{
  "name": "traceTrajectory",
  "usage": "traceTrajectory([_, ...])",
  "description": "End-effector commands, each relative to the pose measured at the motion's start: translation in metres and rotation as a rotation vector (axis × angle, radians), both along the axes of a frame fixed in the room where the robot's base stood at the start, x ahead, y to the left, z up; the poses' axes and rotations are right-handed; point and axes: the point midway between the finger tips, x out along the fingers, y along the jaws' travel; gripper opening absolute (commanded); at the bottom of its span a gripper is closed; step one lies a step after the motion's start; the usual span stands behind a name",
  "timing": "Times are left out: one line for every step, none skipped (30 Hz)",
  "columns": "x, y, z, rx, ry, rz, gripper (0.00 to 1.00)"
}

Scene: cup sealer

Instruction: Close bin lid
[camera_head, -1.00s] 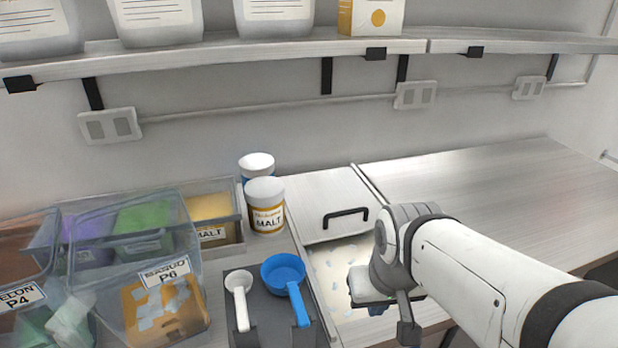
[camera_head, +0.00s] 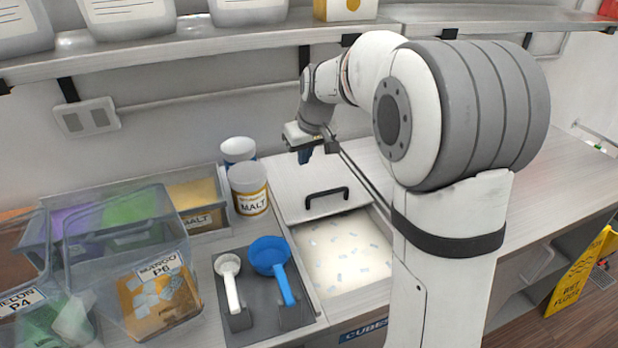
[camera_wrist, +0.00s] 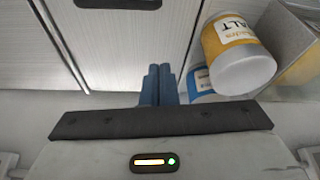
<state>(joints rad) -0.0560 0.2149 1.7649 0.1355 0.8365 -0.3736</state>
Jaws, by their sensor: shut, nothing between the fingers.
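The bin lid (camera_head: 290,188) is a light metal panel with a black bar handle (camera_head: 326,200) near its front edge. It covers the back of the bin, and the front is open, showing pale contents with small bluish pieces in the bin (camera_head: 345,255). My gripper (camera_head: 305,156) is over the back part of the lid, behind the handle, fingers pointing down. In the wrist view my blue fingers (camera_wrist: 158,85) are together and empty, and the handle (camera_wrist: 118,3) shows at the top edge. Whether the fingertips touch the lid is hard to tell.
A dark holder (camera_head: 240,320) with a white scoop (camera_head: 229,280) and a blue scoop (camera_head: 270,258) is left of the opening. Clear ingredient containers (camera_head: 150,260) are farther left. A shelf (camera_head: 200,50) runs above; the counter at right is clear.

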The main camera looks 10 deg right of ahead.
Motion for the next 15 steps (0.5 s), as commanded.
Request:
traceTrajectory([0.004, 0.001, -0.001, 0.001, 0.0, 0.004, 0.0])
traceTrajectory([0.005, 0.001, -0.003, 0.0, 0.0, 0.006, 0.0])
traceTrajectory([0.007, 0.002, -0.005, 0.0, 0.0, 0.008, 0.0])
traceTrajectory([0.008, 0.002, -0.008, 0.0, 0.0, 0.009, 0.0])
traceTrajectory([0.009, 0.003, -0.011, 0.0, 0.0, 0.009, 0.0])
traceTrajectory([0.01, 0.004, -0.017, 0.0, 0.001, 0.009, 0.0])
traceTrajectory([0.011, 0.004, -0.022, -0.001, 0.002, 0.009, 0.0])
traceTrajectory([0.013, 0.005, -0.027, -0.001, 0.002, 0.009, 0.0])
traceTrajectory([0.015, 0.006, -0.035, 0.0, 0.004, 0.009, 0.0])
traceTrajectory([0.018, 0.007, -0.041, 0.0, 0.003, 0.009, 0.0])
traceTrajectory([0.019, 0.008, -0.047, 0.0, 0.004, 0.009, 0.0])
traceTrajectory([0.022, 0.009, -0.055, 0.0, 0.004, 0.009, 0.0])
traceTrajectory([0.024, 0.01, -0.061, 0.0, 0.003, 0.009, 0.0])
traceTrajectory([0.026, 0.011, -0.067, 0.0, 0.004, 0.009, 0.0])
traceTrajectory([0.029, 0.012, -0.075, -0.001, 0.003, 0.009, 0.0])
